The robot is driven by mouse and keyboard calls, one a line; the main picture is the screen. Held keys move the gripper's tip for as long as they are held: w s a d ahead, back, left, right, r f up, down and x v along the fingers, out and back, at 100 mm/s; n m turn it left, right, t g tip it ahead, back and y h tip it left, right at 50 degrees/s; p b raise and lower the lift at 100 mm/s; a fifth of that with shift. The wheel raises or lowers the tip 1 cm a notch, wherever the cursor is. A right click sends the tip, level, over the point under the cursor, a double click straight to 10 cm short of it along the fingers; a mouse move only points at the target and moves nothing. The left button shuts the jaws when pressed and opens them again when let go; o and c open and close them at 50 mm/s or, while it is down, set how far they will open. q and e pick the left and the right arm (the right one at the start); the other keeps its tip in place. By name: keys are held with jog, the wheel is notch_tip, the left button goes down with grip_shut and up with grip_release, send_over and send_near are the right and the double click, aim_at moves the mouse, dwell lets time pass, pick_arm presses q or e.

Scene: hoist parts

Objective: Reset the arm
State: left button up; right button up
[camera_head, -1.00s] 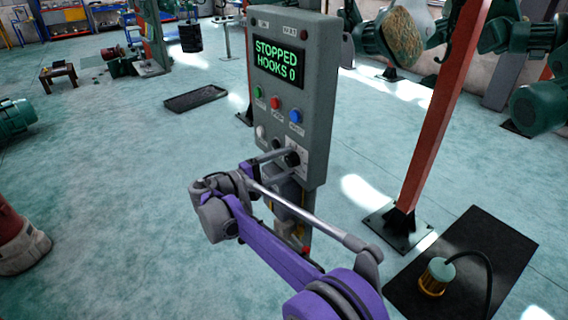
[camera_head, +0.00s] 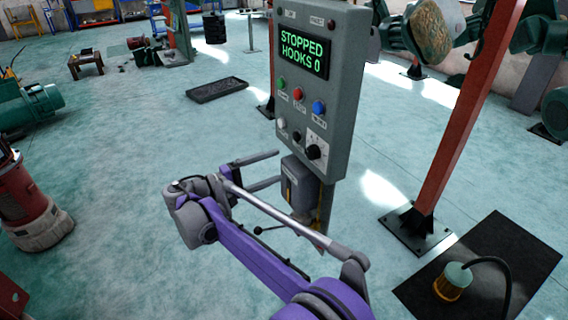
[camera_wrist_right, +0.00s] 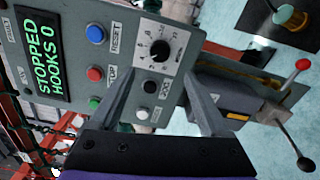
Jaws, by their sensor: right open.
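The grey control panel (camera_head: 345,75) stands upright in the head view, its screen (camera_head: 303,53) reading "STOPPED HOOKS 0" in green. Below are a green button (camera_head: 281,84), a red button (camera_head: 298,94), a blue button (camera_head: 319,107), a white button (camera_head: 282,123), a small black knob (camera_head: 297,136) and a dial (camera_head: 315,151). My right gripper (camera_head: 278,166) is open and empty, apart from the panel, at its lower left. In the right wrist view the dial (camera_wrist_right: 159,50) and black knob (camera_wrist_right: 149,87) show between and beyond its fingers (camera_wrist_right: 157,88). My left gripper is out of view.
A grey box (camera_head: 300,183) hangs under the panel. A red-ball lever (camera_wrist_right: 302,64) shows in the wrist view. A red post (camera_head: 465,115) stands right of the panel, near a black mat (camera_head: 520,255) with a lamp-like object (camera_head: 453,281).

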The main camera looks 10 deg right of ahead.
jog(key=shift+s+a, duration=0.15)
jog(key=shift+a, duration=0.1)
jog(key=s+d+f+g+y+p, duration=0.1)
jog(key=s+d+f+y, duration=0.3)
jog(key=s+d, duration=0.3)
jog(key=s+d+f+g+y+p, duration=0.1)
jog(key=s+d+f+g+y, duration=0.2)
jog(key=s+d, duration=0.45)
jog(key=s+a+f+m+t+y, duration=0.1)
jog(key=s+f+m+y, duration=0.2)
jog(key=s+f+y, duration=0.2)
jog(key=s+a+f+m+t+y, duration=0.2)
jog(key=s+f+y, duration=0.3)
jog(key=s, duration=0.7)
jog(key=shift+s+a+f+m+p, duration=0.25)
jog(key=shift+f+m+p, duration=0.1)
jog(key=shift+m+p, duration=0.15)
